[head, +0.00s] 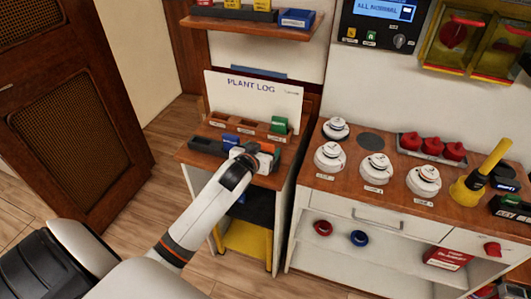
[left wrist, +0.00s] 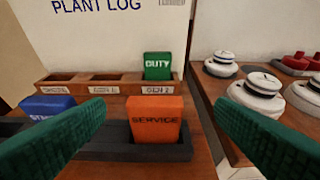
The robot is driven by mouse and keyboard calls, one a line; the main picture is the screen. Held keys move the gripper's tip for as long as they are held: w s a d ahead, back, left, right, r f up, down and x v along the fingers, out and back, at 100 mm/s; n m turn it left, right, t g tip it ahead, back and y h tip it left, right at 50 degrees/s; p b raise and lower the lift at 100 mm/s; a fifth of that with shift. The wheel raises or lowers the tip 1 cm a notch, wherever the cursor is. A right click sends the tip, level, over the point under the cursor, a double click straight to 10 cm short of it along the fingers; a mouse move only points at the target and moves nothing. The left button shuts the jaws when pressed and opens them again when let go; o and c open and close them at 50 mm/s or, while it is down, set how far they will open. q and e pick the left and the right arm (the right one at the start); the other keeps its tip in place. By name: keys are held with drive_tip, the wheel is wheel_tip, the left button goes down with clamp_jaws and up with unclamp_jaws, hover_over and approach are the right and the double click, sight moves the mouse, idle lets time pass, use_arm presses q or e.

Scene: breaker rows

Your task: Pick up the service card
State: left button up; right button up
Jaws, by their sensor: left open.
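The service card is an orange block marked SERVICE (left wrist: 155,122), standing upright in a dark holder (left wrist: 110,152) on the small wooden stand. In the head view, its orange top (head: 267,148) shows just beyond my left gripper (head: 253,157). In the left wrist view, my left gripper (left wrist: 161,110) is open, with one green finger on each side of the card. Gaps show between both fingers and the card. The lower part of the card is hidden in the holder. My right gripper is not in view.
A blue card (left wrist: 47,107) stands left of the service card, close to the left finger. A green DUTY card (left wrist: 158,66) sits in a wooden rack (left wrist: 72,84) behind. White detectors (head: 330,156) stand on the counter to the right.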

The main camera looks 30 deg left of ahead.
sight(265, 145)
use_arm(q)
drive_tip(key=shift+a+p+x, duration=0.2)
drive_tip(key=shift+p+x, duration=0.4)
drive_tip(key=shift+x, duration=2.25)
drive_tip(key=shift+s+f, duration=0.1)
drive_tip(key=shift+s, duration=0.05)
drive_tip(key=shift+c, duration=0.4)
drive_tip(key=c, duration=1)
